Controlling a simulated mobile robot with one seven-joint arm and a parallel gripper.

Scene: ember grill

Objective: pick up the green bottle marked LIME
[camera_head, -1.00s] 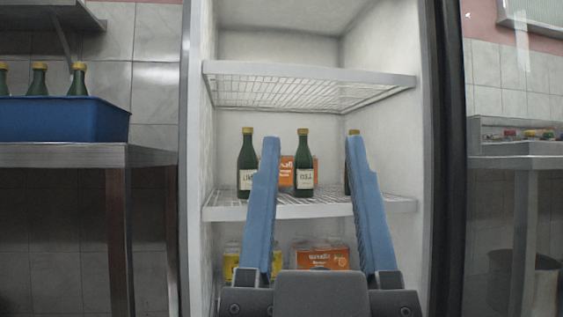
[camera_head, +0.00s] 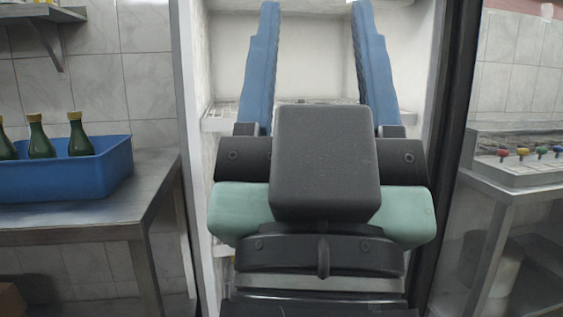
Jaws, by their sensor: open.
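My gripper (camera_head: 315,6) is open and empty, with its two blue fingers pointing up and away inside the open white cabinet (camera_head: 192,60). It is large in the picture, and its dark body hides most of the cabinet. The green bottle marked LIME cannot be seen now; no bottle shows between the fingers. A strip of wire shelf (camera_head: 222,114) shows beside and behind the fingers.
At left, a blue crate (camera_head: 75,182) holding green bottles (camera_head: 79,137) with yellow caps stands on a metal table (camera_head: 100,212). At right, a counter (camera_head: 520,178) carries coloured knobs. The cabinet's dark edge (camera_head: 452,120) is close to my gripper's right.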

